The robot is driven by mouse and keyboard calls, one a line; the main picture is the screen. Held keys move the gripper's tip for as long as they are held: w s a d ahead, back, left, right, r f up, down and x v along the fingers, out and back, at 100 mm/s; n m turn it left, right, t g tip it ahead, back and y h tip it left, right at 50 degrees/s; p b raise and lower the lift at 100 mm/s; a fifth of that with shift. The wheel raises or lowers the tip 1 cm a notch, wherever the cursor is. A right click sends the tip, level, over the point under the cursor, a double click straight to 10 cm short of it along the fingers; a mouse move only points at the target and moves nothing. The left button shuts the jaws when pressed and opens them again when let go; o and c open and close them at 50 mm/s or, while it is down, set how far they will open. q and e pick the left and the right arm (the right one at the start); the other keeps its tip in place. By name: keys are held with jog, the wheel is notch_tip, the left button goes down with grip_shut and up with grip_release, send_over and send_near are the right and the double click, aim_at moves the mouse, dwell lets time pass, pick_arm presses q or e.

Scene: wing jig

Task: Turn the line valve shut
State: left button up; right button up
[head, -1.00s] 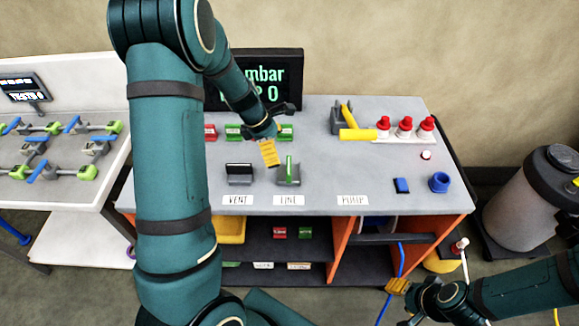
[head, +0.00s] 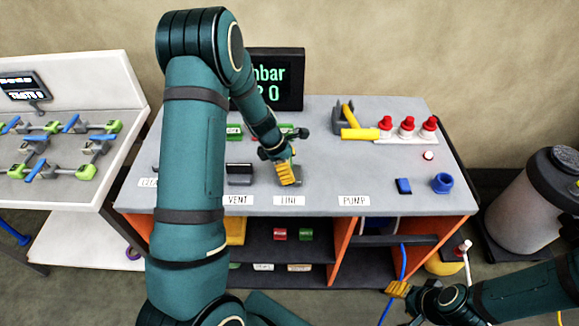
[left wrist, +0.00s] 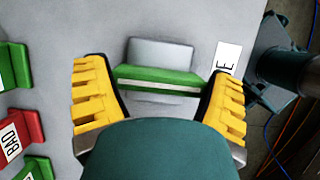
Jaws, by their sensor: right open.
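The line valve (left wrist: 158,78) has a grey body and a long green handle. It lies behind the LINE label (head: 289,201) on the grey bench top. In the head view my left gripper (head: 287,173) covers most of it. My right gripper (head: 398,289) is open and empty, low in front of the bench's right side.
The vent valve (head: 240,175) with a black handle stands just left of the line valve. Red and green tagged blocks (left wrist: 22,128) lie nearby. A yellow-handled part (head: 358,133), red-capped bottles (head: 407,128) and a blue socket (head: 442,183) stand to the right. The bench above the PUMP label (head: 354,201) is clear.

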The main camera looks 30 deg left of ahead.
pick_arm(q)
jog(key=c, duration=0.4)
jog(key=shift+o, duration=0.2)
jog(key=m+g, duration=0.1)
jog(key=m, duration=0.2)
jog(key=shift+m+p, duration=0.3)
jog(key=shift+p, duration=0.1)
jog(key=m+g, duration=0.2)
jog(key=m, duration=0.2)
jog(key=shift+m+h, duration=0.3)
jog(key=m+g, duration=0.1)
jog(key=m, duration=0.1)
jog(key=m+g+y, duration=0.1)
jog(key=m, duration=0.2)
jog(key=shift+m+g+y+b, duration=0.2)
jog(key=shift+m+g+y, duration=0.15)
jog(key=shift+m, duration=0.85)
jog(key=shift+m+g+y+b, duration=0.25)
jog(key=shift+m+g, duration=0.1)
jog(key=shift+m, duration=0.85)
